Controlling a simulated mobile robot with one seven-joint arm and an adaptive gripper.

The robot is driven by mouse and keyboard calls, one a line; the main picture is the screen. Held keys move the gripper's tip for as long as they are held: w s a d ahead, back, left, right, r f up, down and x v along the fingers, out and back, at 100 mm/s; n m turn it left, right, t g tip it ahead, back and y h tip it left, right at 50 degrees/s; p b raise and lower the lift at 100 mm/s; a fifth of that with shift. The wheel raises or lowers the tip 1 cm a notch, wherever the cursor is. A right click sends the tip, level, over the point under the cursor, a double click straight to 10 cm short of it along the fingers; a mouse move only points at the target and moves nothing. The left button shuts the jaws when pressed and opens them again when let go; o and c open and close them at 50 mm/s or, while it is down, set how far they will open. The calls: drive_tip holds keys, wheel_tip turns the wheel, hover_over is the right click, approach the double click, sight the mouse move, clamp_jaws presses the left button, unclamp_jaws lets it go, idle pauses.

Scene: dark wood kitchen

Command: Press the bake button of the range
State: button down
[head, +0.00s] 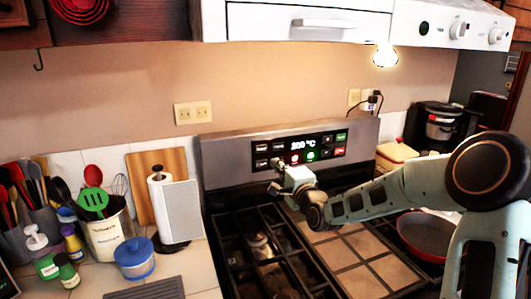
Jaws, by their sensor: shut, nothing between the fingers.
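The range's control panel (301,149) is a black strip on the grey upright back of the range (228,165). It carries a lit temperature display (303,145) and several small red, green and white-labelled buttons. The labels are too small to read, so I cannot tell which one is bake. My gripper (279,164) is shut and empty, in front of the panel's lower left part, and covers a little of it. I cannot tell whether its tips touch the panel.
Black grates and a tan griddle plate (370,272) lie below my arm. A red pan (424,234) sits at the right. A white hood (300,22) hangs above. Utensil crocks, a blue pot (136,262) and a paper towel holder (176,210) crowd the left counter.

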sight(262, 149)
drive_tip(key=p+x, duration=0.1)
drive_tip(key=x, duration=0.9)
drive_tip(key=shift+w+a+p, duration=0.1)
drive_tip(key=shift+p, duration=0.25)
drive_tip(key=shift+w, duration=0.15)
drive_tip(key=shift+f, duration=0.1)
